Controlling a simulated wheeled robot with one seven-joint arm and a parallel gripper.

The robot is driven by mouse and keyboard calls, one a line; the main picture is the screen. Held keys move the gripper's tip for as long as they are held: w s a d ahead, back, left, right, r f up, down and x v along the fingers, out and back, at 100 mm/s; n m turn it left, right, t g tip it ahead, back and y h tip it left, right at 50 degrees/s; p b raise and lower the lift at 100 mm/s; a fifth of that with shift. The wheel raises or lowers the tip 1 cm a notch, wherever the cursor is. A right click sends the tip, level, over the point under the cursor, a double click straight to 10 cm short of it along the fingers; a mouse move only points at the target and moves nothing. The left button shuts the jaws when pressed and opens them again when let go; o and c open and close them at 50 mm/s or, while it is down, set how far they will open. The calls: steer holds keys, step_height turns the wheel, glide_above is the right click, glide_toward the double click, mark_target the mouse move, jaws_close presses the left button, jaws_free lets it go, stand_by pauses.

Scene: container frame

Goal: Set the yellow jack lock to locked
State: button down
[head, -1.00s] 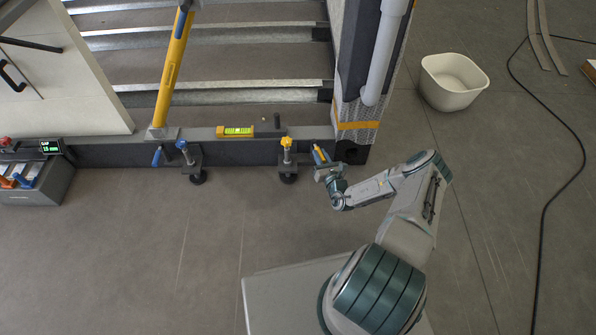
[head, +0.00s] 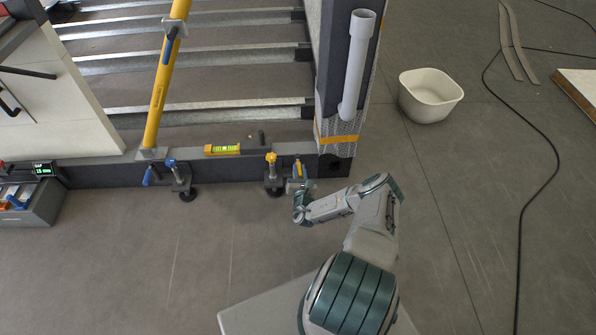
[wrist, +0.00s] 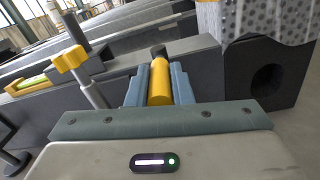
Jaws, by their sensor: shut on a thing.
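The yellow jack (head: 271,172) stands at the front of the frame's low dark beam, with a yellow star knob on top. The knob also shows in the wrist view (wrist: 72,60), left of my fingers. The yellow jack lock (head: 298,167) is a short yellow lever with a dark tip, just right of the jack. In the wrist view the yellow lever (wrist: 160,82) lies between my two fingers, pointing away from me. My gripper (wrist: 158,88) is shut on it. It also shows in the head view (head: 298,183). The lever's base is hidden.
A blue-knobbed jack (head: 180,176) stands farther left. A yellow spirit level (head: 222,149) lies on the beam. A yellow prop (head: 164,90) leans behind. A grey pipe (head: 357,70) stands by the right post. A white tub (head: 430,98) and black cable lie right. Front floor is open.

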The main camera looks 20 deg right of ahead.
steer(key=shift+s+d+f, duration=0.1)
steer(key=shift+d, duration=0.05)
steer(key=c, duration=1.3)
jaws_free()
steer(key=shift+a, duration=0.2)
steer(key=shift+s+a, duration=0.1)
steer(key=shift+s, duration=0.2)
steer(key=p+v, duration=0.3)
steer(key=v, duration=1)
